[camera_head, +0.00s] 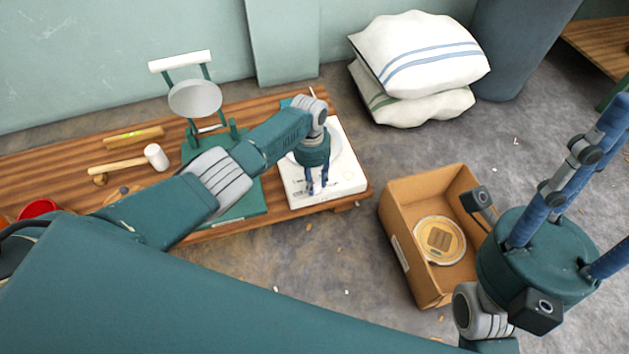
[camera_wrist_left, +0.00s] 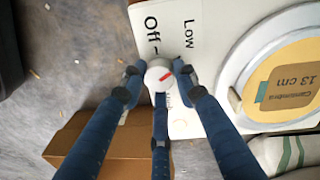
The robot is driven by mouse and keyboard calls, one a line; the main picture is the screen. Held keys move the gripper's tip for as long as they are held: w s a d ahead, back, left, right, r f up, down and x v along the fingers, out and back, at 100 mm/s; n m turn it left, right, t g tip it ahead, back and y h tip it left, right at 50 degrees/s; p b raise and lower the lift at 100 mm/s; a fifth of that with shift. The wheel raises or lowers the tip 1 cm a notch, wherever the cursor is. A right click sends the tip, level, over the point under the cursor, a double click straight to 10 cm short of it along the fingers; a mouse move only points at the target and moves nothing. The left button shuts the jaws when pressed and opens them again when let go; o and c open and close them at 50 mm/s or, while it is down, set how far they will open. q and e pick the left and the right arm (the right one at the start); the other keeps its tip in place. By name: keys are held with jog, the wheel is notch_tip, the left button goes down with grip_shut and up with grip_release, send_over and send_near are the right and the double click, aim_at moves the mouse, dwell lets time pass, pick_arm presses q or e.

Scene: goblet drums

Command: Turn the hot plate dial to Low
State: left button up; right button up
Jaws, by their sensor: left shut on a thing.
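The white hot plate (camera_head: 350,182) sits at the right end of the wooden bench, its front edge partly behind my left gripper. My left gripper (camera_head: 317,190) points down at its front panel. In the left wrist view, the three blue fingers close around the small white dial (camera_wrist_left: 159,76), which has a red mark. The printed words "Low" (camera_wrist_left: 189,34) and "Off" (camera_wrist_left: 151,22) show on the panel beyond the dial. In the head view the fingers hide the dial. My right gripper (camera_head: 575,190) is at the right with its blue fingers spread, empty; its tips are partly out of frame.
A cardboard box (camera_head: 408,250) holding a round disc (camera_head: 440,240) stands on the floor right of the bench. A mallet (camera_head: 156,157), a stand with a grey disc (camera_head: 195,98) and a red bowl (camera_head: 39,208) are on the bench. Stacked sacks (camera_head: 420,55) lie behind.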

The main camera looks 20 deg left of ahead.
pick_arm(q)
jog(key=o, duration=1.2)
jog(key=shift+c, duration=0.2)
jog(key=shift+r, duration=0.1)
notch_tip(320, 180, up, 12)
jog(key=shift+w+a, duration=0.35)
